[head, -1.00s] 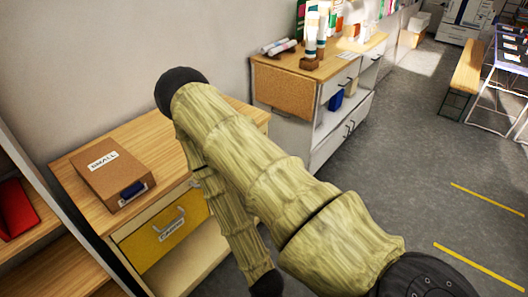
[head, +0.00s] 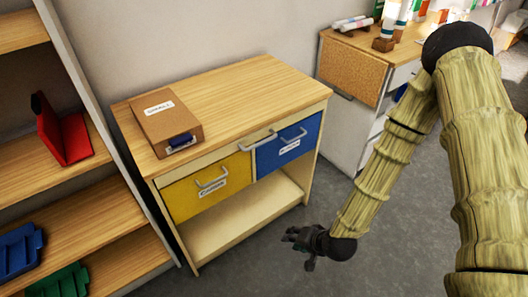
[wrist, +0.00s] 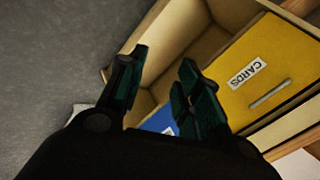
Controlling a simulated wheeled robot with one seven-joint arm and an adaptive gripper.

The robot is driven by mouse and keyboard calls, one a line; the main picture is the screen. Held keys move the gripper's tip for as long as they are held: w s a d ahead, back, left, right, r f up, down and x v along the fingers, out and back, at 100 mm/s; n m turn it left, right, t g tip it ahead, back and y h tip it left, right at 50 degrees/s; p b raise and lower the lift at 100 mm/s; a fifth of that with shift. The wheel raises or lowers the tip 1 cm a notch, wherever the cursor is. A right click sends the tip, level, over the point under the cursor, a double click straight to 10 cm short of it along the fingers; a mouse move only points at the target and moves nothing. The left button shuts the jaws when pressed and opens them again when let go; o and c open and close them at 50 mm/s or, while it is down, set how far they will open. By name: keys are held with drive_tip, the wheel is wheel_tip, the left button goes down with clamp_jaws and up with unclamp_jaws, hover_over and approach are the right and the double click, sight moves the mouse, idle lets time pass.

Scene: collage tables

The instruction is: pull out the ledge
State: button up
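The ledge (head: 232,157) is a thin pale strip under the cabinet's wooden top, above the drawers, with a grey bar handle (head: 258,141) at its middle. It looks pushed in. Below it are a yellow drawer (head: 180,201) and a blue drawer (head: 270,158), both shut, each with a grey handle. My gripper (head: 298,238) is low in front of the cabinet's right side, below the ledge and apart from it. In the wrist view my gripper (wrist: 158,82) is open and empty, with the yellow drawer (wrist: 275,65) beyond it. The ledge handle is not visible there.
A brown box (head: 150,125) labelled SMALL sits on the cabinet top (head: 240,95). An open shelf unit (head: 95,160) with a red object (head: 68,135) stands left. Another cabinet (head: 350,110) stands right. The floor in front is clear.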

drive_tip(key=w+a+r+m+t+y+b, duration=0.1)
drive_tip(key=w+a+r+t, duration=0.15)
drive_tip(key=w, duration=0.35)
drive_tip(key=w+a+r+m+t+y+b, duration=0.1)
drive_tip(key=w+r+m, duration=0.1)
drive_tip(key=w+r, duration=0.25)
drive_tip(key=m+t+y+b, duration=0.2)
drive_tip(key=t, duration=0.1)
approach(261, 144)
drive_tip(key=p+x, duration=0.1)
drive_tip(key=x, duration=0.9)
drive_tip(key=shift+w+a+f, duration=0.1)
drive_tip(key=shift+w+a, duration=0.1)
drive_tip(key=shift+a, duration=0.05)
clamp_jaws()
